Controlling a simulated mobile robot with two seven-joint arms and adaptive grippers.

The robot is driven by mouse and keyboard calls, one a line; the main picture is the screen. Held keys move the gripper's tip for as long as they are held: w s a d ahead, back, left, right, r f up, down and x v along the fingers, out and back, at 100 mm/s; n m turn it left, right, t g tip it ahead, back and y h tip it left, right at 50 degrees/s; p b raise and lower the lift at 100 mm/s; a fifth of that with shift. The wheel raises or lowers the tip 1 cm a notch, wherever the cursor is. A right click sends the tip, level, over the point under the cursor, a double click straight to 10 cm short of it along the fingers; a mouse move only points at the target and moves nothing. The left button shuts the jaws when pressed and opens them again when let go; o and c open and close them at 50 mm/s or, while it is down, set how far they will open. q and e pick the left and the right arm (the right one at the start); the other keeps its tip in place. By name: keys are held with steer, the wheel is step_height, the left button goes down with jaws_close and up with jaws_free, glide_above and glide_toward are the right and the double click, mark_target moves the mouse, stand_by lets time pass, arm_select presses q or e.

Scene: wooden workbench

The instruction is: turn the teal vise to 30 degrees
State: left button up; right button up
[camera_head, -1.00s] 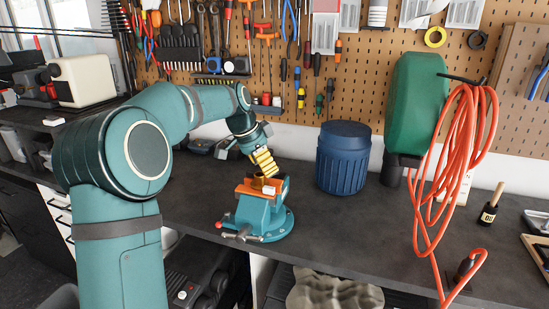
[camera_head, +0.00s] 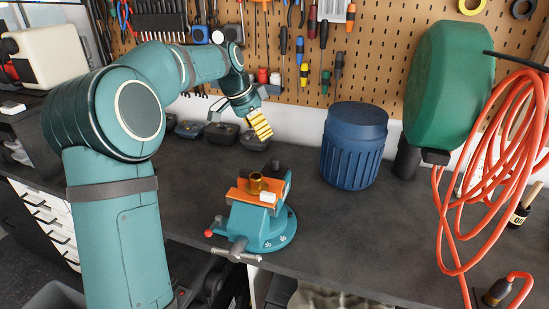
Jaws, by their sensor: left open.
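The teal vise (camera_head: 262,228) stands on the dark workbench near its front edge, on a round base with markings too small to read. Its orange jaw top carries a brass cylinder (camera_head: 255,183) and a small white piece. A metal handle and a red knob stick out at its front left. My left gripper (camera_head: 236,119) is open above and behind the vise, apart from it. One finger shows a yellow ribbed pad; the other is at its left. My right gripper is not in view.
A blue ribbed drum (camera_head: 353,146) stands right of the vise. A green hose reel (camera_head: 450,84) with orange hose (camera_head: 452,215) is farther right. Dark low objects (camera_head: 222,132) sit at the back below the tool pegboard (camera_head: 385,52). Bench between vise and drum is clear.

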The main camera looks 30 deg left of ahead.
mark_target(274, 159)
arm_select(q)
steer(key=b+x, duration=0.1)
steer(key=x, duration=1.1)
steer(key=shift+d+f, duration=0.1)
steer(key=shift+f, duration=0.3)
jaws_close()
